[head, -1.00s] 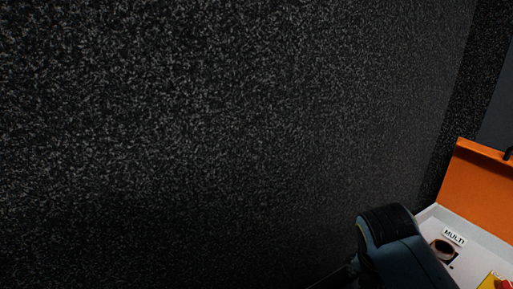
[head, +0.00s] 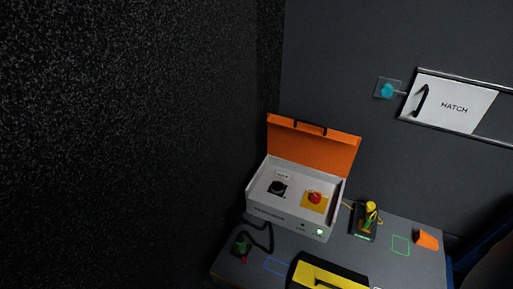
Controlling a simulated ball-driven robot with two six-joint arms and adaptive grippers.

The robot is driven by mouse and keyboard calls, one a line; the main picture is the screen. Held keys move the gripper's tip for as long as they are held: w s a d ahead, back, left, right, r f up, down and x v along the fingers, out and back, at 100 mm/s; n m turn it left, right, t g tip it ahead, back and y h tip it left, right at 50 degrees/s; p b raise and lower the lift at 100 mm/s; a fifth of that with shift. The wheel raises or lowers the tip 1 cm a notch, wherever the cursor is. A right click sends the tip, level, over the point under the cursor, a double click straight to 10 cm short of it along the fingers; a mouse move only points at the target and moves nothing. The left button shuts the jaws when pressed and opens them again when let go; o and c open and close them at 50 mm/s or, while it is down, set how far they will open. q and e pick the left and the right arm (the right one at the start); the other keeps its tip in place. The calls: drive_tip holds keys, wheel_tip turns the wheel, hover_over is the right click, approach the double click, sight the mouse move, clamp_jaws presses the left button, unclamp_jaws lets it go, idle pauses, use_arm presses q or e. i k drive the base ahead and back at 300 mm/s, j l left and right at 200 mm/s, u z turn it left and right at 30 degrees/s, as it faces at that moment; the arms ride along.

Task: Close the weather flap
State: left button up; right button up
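A white box (head: 285,222) stands on a grey table with an orange lid (head: 315,147) hinged at its back. The lid stands open, tilted up, with a black handle on its upper edge; it is the only raised flap I see, though no label names it the weather flap. Inside the box are a black knob (head: 277,187) and a red button on a yellow plate (head: 314,198). A small green light shows on the box's front. Neither of my grippers is in view.
The grey table (head: 400,270) also carries a yellow-topped device (head: 370,212), an orange cup-like piece (head: 427,239), a black cable and a yellow-black item (head: 325,276) cut off at the front. A white HATCH panel (head: 450,104) and a cyan knob (head: 387,91) are on the wall.

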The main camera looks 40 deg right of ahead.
sight(313, 145)
drive_tip(key=z, duration=1.75)
